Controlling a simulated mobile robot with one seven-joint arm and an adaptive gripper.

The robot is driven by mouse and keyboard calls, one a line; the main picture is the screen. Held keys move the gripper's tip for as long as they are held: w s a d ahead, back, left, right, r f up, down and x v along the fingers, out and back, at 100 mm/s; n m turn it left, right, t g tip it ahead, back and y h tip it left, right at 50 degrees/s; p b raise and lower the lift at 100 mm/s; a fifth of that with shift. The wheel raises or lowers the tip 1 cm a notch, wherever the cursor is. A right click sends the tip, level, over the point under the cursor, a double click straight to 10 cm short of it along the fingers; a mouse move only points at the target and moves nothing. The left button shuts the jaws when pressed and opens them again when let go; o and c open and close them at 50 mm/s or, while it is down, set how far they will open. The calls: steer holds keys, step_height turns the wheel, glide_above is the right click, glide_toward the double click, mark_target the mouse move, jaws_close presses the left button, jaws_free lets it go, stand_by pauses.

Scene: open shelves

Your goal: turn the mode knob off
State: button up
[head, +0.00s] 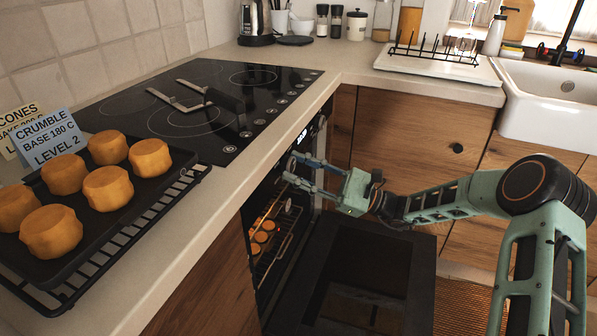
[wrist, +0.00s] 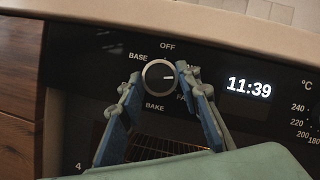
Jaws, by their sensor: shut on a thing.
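The mode knob (wrist: 159,75) is a round dark dial with a pale rim on the black oven panel, in the wrist view. OFF is printed above it, BASE at its upper left, BAKE below it, and a partly covered label starting FA at its lower right. A small mark on its face appears to point right, away from OFF. My gripper (wrist: 158,76) is shut on the knob, one blue finger at each side. In the head view my gripper (head: 291,167) reaches the oven front from the right; I cannot make out the knob there.
The oven door (head: 326,262) hangs open below my arm, with several buns on a rack inside. The panel clock (wrist: 249,87) reads 11:39. The counter edge (wrist: 150,18) runs just above the panel. A tray of buns (head: 146,193) stands on the counter at left.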

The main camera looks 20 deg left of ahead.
steer(key=n+g, duration=0.1)
steer(key=n, duration=0.1)
steer(key=n+g+h, duration=0.1)
steer(key=n, duration=0.2)
steer(key=shift+w+b, duration=0.15)
steer(key=shift+b, duration=0.15)
steer(key=n, duration=0.2)
steer(key=n+g+h, duration=0.1)
steer(key=n, duration=0.1)
steer(key=shift+w+r+h, duration=0.1)
steer(key=shift+r+h, duration=0.05)
steer(key=shift+h, duration=0.15)
steer(key=n+h, duration=0.1)
steer(key=n, duration=0.1)
steer(key=n+b, duration=0.1)
steer(key=n, duration=0.2)
steer(key=shift+r+h, duration=0.1)
steer(key=shift+h, duration=0.3)
steer(key=shift+r+n+h, duration=0.15)
steer(key=shift+n+h, duration=0.35)
steer(key=shift+n, duration=0.9)
steer(key=o, duration=1.2)
steer(key=shift+c, duration=0.2)
steer(key=shift+d, duration=0.15)
steer(key=v, duration=1.1)
steer(key=shift+d, duration=0.35)
steer(key=shift+w+r, duration=0.1)
steer(key=shift+w, duration=0.05)
